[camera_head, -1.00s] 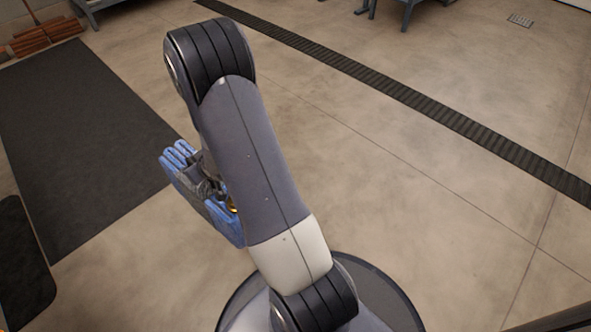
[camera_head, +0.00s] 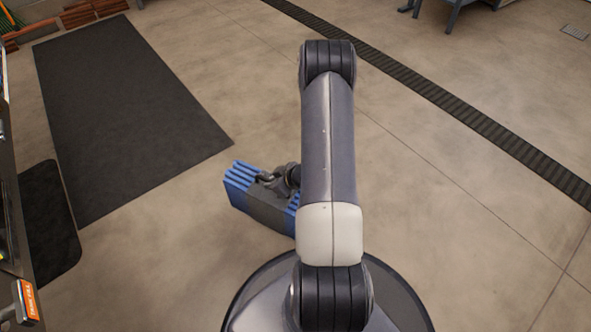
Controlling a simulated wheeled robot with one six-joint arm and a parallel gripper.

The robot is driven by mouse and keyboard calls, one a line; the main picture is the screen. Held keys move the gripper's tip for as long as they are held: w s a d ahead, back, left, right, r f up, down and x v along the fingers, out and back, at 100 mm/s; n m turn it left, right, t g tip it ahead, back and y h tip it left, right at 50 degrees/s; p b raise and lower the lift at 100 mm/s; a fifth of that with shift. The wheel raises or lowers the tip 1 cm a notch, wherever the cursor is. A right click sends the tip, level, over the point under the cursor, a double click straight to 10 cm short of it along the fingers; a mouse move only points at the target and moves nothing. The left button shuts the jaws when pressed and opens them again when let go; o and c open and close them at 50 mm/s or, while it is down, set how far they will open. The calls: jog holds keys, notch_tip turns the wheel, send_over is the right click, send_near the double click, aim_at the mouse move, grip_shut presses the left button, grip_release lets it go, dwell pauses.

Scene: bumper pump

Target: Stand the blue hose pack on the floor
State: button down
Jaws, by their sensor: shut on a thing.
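The blue hose pack (camera_head: 238,196) has ribbed blue ends and a grey band around its middle. It is left of my arm, low over or on the bare floor (camera_head: 190,268); I cannot tell whether it touches. My gripper (camera_head: 268,180) is shut on the hose pack at its grey middle, from above. My forearm hides the pack's right end and part of the gripper.
A large dark mat (camera_head: 125,110) lies on the floor at the left, with a smaller black mat (camera_head: 48,215) nearer. A cabinet or bench edge with an orange label (camera_head: 30,300) stands at the left edge. A dark drain grate (camera_head: 440,95) crosses the right. Open floor lies between.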

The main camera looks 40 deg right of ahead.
aim_at(295, 201)
notch_tip(295, 201, down, 9)
jog(key=b, duration=0.4)
jog(key=shift+f, duration=0.15)
jog(key=c, duration=1.4)
grip_release()
jog(key=shift+r, duration=0.2)
jog(key=p+v, duration=0.4)
jog(key=v, duration=0.8)
jog(key=shift+f+p, duration=0.1)
jog(key=shift+p, duration=0.25)
jog(key=shift+a, duration=0.1)
